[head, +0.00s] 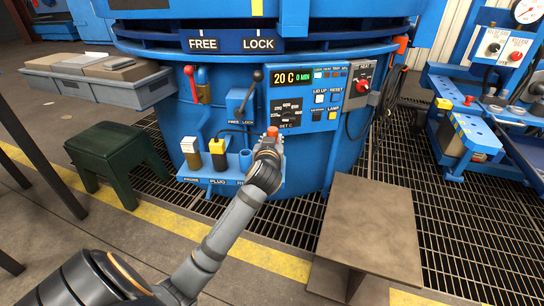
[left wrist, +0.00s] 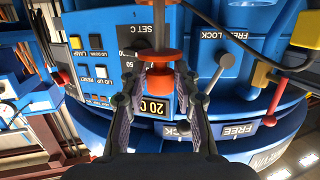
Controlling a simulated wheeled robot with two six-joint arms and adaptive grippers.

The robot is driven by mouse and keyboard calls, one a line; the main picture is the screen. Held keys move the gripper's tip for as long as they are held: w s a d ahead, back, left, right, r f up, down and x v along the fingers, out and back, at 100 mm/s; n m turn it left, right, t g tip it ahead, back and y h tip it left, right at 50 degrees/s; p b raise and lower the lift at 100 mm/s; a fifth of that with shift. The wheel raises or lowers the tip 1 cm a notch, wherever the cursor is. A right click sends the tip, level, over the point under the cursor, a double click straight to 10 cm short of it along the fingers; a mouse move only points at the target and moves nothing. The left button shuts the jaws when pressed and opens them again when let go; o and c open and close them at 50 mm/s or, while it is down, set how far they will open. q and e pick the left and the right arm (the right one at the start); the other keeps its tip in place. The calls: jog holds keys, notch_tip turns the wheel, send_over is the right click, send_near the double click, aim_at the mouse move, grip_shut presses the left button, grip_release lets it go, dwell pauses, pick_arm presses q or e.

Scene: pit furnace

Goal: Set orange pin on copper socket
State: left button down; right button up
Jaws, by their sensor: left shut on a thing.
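My left gripper (head: 271,137) is shut on the orange pin (head: 272,131), just above the right part of a small blue shelf at the furnace front. In the left wrist view, the pin (left wrist: 160,86) shows as an orange cylinder between the fingertips of my left gripper (left wrist: 160,92), with a wide orange flange and a thin shaft beyond it. The shelf under the gripper is partly hidden by my arm. My right gripper is not in view.
The control panel (head: 310,100) is behind. A brown table (head: 370,225) stands right; a green stool (head: 113,150) stands left.

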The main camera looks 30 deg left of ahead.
pick_arm(q)
notch_tip(320, 180, down, 5)
jog(key=shift+r+b, duration=0.15)
jog(key=shift+b, duration=1)
jog(key=shift+r, duration=0.2)
jog(key=c, duration=1.4)
grip_release()
jog(key=shift+f, duration=0.2)
jog(key=shift+c, duration=0.2)
jog(key=o, duration=0.5)
jog(key=shift+c, duration=0.2)
